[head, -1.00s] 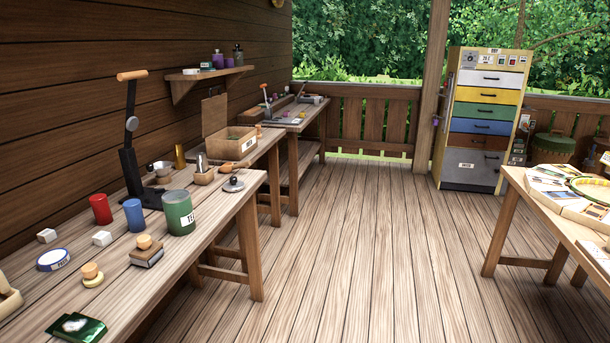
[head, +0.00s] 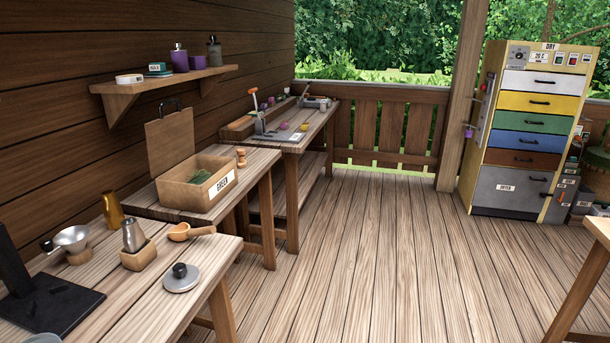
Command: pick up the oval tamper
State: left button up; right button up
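I cannot tell for sure which thing is the oval tamper. A flat grey disc with a black knob (head: 181,278) lies near the right edge of the near workbench (head: 120,315). From here its outline looks rounded, and I cannot tell if it is a tamper or a lid. A small turned wooden piece (head: 241,157) stands on the bench behind, beside the box marked GREEN (head: 205,184). Neither of my grippers is in view.
On the near bench are a funnel-like metal bowl (head: 72,239), a metal shaker in a wooden block (head: 136,240), a wooden-handled scoop (head: 190,231) and a black press base (head: 48,305). A drawer cabinet (head: 530,130) stands back right. The floor (head: 370,260) between is clear.

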aim_at(242, 163)
jog(key=i+l+u, duration=0.1)
jog(key=i+u, duration=0.15)
jog(key=i, duration=0.2)
jog(key=i+l+u, duration=0.3)
jog(key=i, duration=0.15)
jog(key=j, duration=0.1)
